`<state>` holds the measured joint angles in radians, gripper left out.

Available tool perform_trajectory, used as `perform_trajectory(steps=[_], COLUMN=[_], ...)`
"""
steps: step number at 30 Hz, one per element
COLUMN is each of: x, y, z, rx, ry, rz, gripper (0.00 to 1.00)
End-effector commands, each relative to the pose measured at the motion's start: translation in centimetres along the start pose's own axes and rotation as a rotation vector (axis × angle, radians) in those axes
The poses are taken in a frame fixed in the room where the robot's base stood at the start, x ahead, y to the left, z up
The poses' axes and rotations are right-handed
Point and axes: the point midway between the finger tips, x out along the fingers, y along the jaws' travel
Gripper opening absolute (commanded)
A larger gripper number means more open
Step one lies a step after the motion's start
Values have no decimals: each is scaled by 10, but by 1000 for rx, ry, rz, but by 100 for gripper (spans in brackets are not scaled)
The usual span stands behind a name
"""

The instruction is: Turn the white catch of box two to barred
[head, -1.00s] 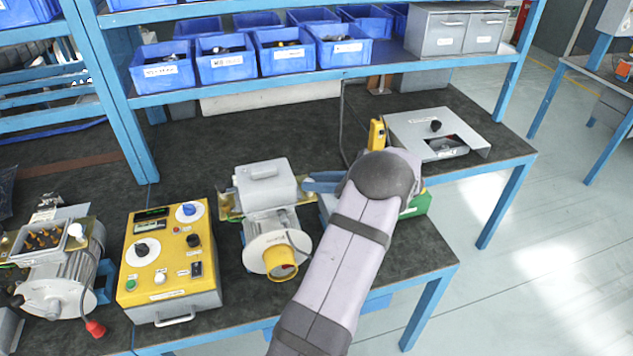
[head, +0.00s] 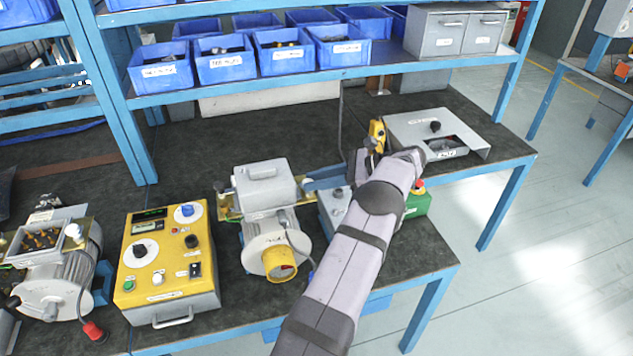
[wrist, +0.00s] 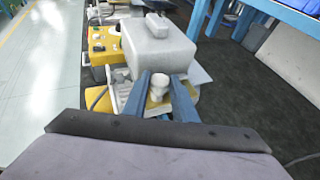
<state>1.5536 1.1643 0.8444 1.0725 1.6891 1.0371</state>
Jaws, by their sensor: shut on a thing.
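A white catch (wrist: 158,86) stands between the blue fingers of my gripper (wrist: 160,82) in the wrist view. My gripper is shut on it. The catch is at the side of a light grey covered box (wrist: 155,42), which sits on a motor. In the head view this covered box (head: 265,185) is in the middle of the bench, and my gripper (head: 308,184) reaches its right side from the right. The catch is hard to make out there. I cannot read a box number or any catch marking.
An open terminal box (head: 40,238) with another white catch (head: 74,231) is at the left. A yellow control panel (head: 165,262) stands between. A grey unit with knobs (head: 333,208) and a green box with a red button (head: 418,200) lie close to my arm.

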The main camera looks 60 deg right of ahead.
Motion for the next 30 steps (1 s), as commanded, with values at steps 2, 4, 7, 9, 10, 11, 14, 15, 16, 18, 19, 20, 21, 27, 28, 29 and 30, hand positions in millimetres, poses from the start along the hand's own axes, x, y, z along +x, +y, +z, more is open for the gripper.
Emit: perform_trajectory(steps=[2, 4, 7, 9, 10, 11, 14, 15, 16, 18, 19, 20, 21, 27, 28, 29, 30], x=[0, 0, -1, -1, -1, -1, -1, -1, -1, -1, -1, -1, -1, -1, -1, -1, -2], y=[-2, -2, -1, -1, -1, -1, -1, -1, -1, -1, -1, -1, -1, 0, 0, 0, -1], z=[3, 3, 3, 4, 4, 4, 4, 4, 4, 3, 3, 3, 2, 2, 2, 2, 4], rx=[-14, -18, -21, -21, -21, -21, -22, -22, -22, -22, -21, -21, -20, -19, -19, -19, -19], ry=[-3, -1, 0, 0, 0, 1, 1, 1, 1, 2, 2, 2, 2, 3, 3, 3, 3], rz=[12, 23, 33, 34, 34, 34, 34, 34, 34, 34, 35, 35, 35, 36, 36, 36, 36], gripper=[2, 2, 3, 3, 3, 3, 3, 2, 2, 42, 44, 44, 44, 44, 44, 44, 44])
